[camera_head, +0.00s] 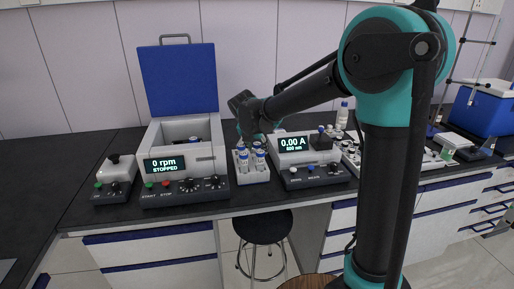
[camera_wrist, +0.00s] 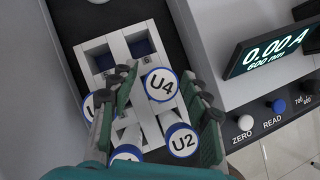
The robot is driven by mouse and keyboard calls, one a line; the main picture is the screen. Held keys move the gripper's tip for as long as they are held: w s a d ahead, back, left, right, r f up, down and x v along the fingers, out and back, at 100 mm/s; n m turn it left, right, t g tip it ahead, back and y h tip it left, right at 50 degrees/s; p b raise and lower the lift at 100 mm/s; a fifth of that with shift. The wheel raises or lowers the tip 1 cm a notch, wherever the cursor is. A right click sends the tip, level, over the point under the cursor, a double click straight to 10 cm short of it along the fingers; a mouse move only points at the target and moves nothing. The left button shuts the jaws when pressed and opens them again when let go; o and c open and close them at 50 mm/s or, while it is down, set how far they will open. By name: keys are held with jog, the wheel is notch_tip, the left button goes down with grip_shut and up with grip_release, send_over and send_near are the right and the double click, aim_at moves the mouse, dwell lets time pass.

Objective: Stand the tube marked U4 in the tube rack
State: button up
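The tube marked U4 (camera_wrist: 161,84) shows its round white cap with a blue rim in the wrist view. It appears upright at the right column of the white tube rack (camera_wrist: 119,48). I cannot tell how deep it sits. My gripper (camera_wrist: 163,75) is over the rack, with one finger on each side of the U4 cap and gaps between. The tube marked U2 (camera_wrist: 181,141) stands nearer, in the same column. Two more caps on the left are partly hidden by my gripper. The rack also shows in the head view (camera_head: 252,178), with my gripper above it.
Two rack slots at the far end look empty. A photometer (camera_head: 296,146) reading 0.00 A stands right of the rack. A centrifuge (camera_head: 178,150) with its blue lid open, reading 0 rpm STOPPED, stands left. A stool (camera_head: 262,229) is below the bench front.

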jog(key=shift+r, duration=0.1)
jog(key=v, duration=1.2)
jog(key=s+d+f+m, duration=0.2)
jog(key=d+f+m, duration=0.2)
jog(key=d+m, duration=0.1)
jog(key=s+d+f+m+g, duration=0.1)
jog(key=s+d+f+m, duration=0.2)
jog(key=d+m, duration=0.3)
jog(key=s+d+f+m, duration=0.3)
jog(key=d+f+m, duration=0.2)
jog(key=d, duration=0.3)
jog(key=shift+f+m+g+y, duration=0.3)
jog(key=shift+f+m, duration=0.1)
jog(key=shift+m, duration=0.1)
jog(key=s+d+f+m, duration=0.4)
jog(key=s+f+m, duration=0.1)
jog(key=m, duration=0.3)
jog(key=s+d+f+m+y, duration=0.1)
jog(key=s+d+f+m, duration=0.3)
jog(key=s+m, duration=0.3)
jog(key=shift+s+d+f+m, duration=0.3)
jog(key=shift+s+f+m, duration=0.1)
jog(key=shift+s+f, duration=0.4)
